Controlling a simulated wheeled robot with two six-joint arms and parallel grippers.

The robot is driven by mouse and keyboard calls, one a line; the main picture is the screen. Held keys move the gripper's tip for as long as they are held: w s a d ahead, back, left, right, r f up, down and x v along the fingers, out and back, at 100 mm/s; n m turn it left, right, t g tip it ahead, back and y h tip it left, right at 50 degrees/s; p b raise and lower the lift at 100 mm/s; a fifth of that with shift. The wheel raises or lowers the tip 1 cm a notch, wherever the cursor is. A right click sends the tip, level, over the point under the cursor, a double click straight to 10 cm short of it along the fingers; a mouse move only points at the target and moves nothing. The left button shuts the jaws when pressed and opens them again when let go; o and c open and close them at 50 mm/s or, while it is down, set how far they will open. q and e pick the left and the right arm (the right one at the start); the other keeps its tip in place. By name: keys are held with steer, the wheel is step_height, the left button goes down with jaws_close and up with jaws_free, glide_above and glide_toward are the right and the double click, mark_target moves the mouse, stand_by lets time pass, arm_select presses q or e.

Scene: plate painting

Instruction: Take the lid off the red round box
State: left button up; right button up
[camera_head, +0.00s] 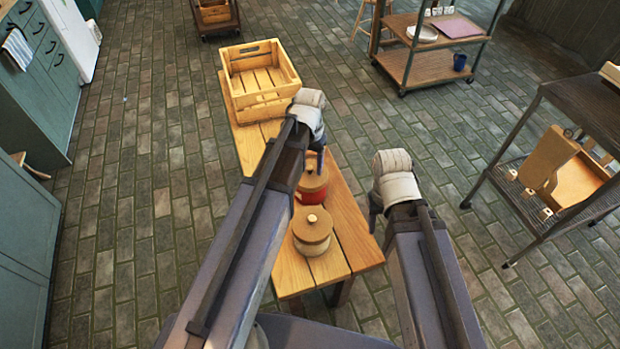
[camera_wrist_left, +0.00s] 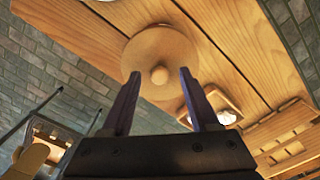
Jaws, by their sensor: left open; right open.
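The red round box (camera_head: 319,198) stands on the wooden table with its tan wooden lid (camera_head: 313,184) on. My left gripper (camera_head: 312,162) is just above this lid, partly covering it in the head view. In the left wrist view a round wooden lid (camera_wrist_left: 160,42) with a knob (camera_wrist_left: 159,75) lies beyond my open left fingers (camera_wrist_left: 160,80). The knob shows between the fingertips; whether they touch it I cannot tell. My right gripper (camera_head: 376,214) is open and empty by the table's right edge.
A cream round box (camera_head: 312,243) with a wooden lid stands in front of the red one. A slatted wooden crate (camera_head: 262,104) sits at the table's (camera_head: 290,272) far end. A dark shelf rack (camera_head: 590,105) stands to the right. The brick floor left of the table is clear.

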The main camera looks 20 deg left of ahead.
arm_select(q)
steer(key=shift+f, duration=0.1)
jaws_close()
stand_by(0.4)
